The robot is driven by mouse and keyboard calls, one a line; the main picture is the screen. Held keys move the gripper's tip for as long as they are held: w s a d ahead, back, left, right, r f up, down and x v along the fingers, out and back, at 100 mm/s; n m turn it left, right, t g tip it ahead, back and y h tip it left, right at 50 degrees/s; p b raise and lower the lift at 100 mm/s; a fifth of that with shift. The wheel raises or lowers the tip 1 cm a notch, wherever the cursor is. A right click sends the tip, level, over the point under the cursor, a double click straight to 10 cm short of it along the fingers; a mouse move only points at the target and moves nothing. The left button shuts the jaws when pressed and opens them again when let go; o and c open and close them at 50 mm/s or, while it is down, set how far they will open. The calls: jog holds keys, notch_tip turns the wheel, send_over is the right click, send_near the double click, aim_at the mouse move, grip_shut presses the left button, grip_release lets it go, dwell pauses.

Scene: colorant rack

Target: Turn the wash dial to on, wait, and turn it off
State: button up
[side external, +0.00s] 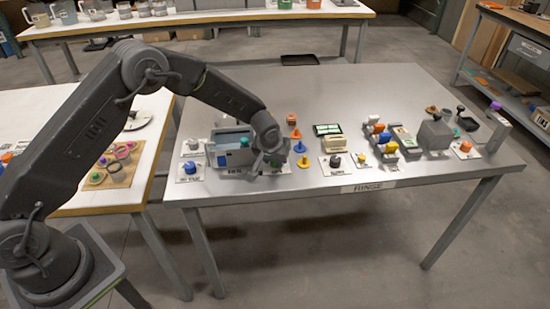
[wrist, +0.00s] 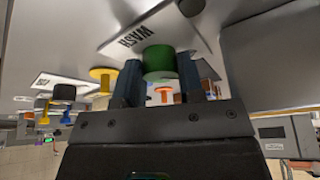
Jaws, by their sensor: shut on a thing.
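The wash dial (wrist: 159,62) is a green round knob beside a white plate lettered WASH (wrist: 138,38) in the wrist view. My gripper (wrist: 164,76) has one finger on each side of the dial and is shut on it. In the side external view my gripper (side external: 270,160) points down at the left part of the metal table, right beside a blue-grey box. There the arm and gripper mostly hide the dial. I cannot tell from these views whether the dial stands at on or off.
The blue-grey box (side external: 232,156) stands close to the left of my gripper. A blue knob (side external: 191,167) is further left. Orange and yellow pegs (side external: 303,162) and a black knob (side external: 335,161) are to the right.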

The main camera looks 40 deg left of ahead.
jog(key=o, duration=0.9)
jog(key=v, duration=1.3)
jog(key=shift+s+d+r, duration=0.1)
jog(key=shift+s+r, duration=0.1)
jog(key=shift+r, duration=0.2)
